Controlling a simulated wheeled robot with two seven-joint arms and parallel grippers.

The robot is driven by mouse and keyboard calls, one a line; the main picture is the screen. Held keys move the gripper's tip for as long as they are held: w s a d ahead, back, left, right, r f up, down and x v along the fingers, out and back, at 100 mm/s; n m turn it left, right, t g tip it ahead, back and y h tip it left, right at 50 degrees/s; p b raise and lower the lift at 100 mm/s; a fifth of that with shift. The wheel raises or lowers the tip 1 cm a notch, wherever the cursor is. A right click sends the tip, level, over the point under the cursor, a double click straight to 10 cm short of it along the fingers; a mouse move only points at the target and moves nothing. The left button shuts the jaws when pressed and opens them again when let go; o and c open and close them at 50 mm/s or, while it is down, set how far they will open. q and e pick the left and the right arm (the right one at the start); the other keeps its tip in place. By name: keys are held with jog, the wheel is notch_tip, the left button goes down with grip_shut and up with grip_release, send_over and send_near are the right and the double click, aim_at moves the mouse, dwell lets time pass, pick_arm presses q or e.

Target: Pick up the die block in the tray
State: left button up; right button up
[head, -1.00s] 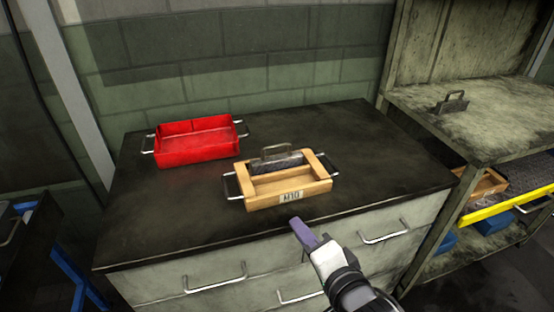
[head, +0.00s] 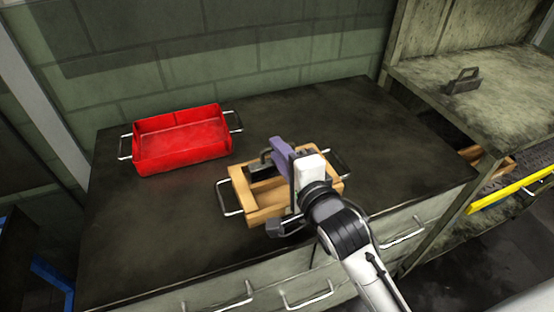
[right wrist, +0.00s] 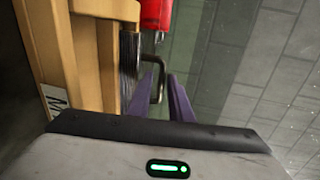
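The wooden tray (head: 258,216) stands on the dark cabinet top. The die block (head: 262,170), dark grey with a bar handle, sits in its back part, partly hidden by my right gripper (head: 279,151). In the right wrist view the die block (right wrist: 130,55) shows as a grey edge beside the tray's wood (right wrist: 86,60). Its handle lies ahead of and between the purple fingers of my right gripper (right wrist: 158,98), which stand apart with a gap around it. I cannot tell whether they touch it. My left gripper is not in view.
A red tray (head: 182,150) with wire handles stands to the left on the cabinet top (head: 160,220). A shelf (head: 490,105) on the right holds another dark handled block (head: 463,81). A brick wall is behind. The cabinet top's left front is clear.

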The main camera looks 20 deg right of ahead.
jog(key=x, duration=0.6)
jog(key=shift+a+p, duration=0.1)
jog(key=shift+p, duration=0.2)
grip_shut()
dwell(1.0)
jog(key=shift+w+r, duration=0.1)
jog(key=shift+r, duration=0.25)
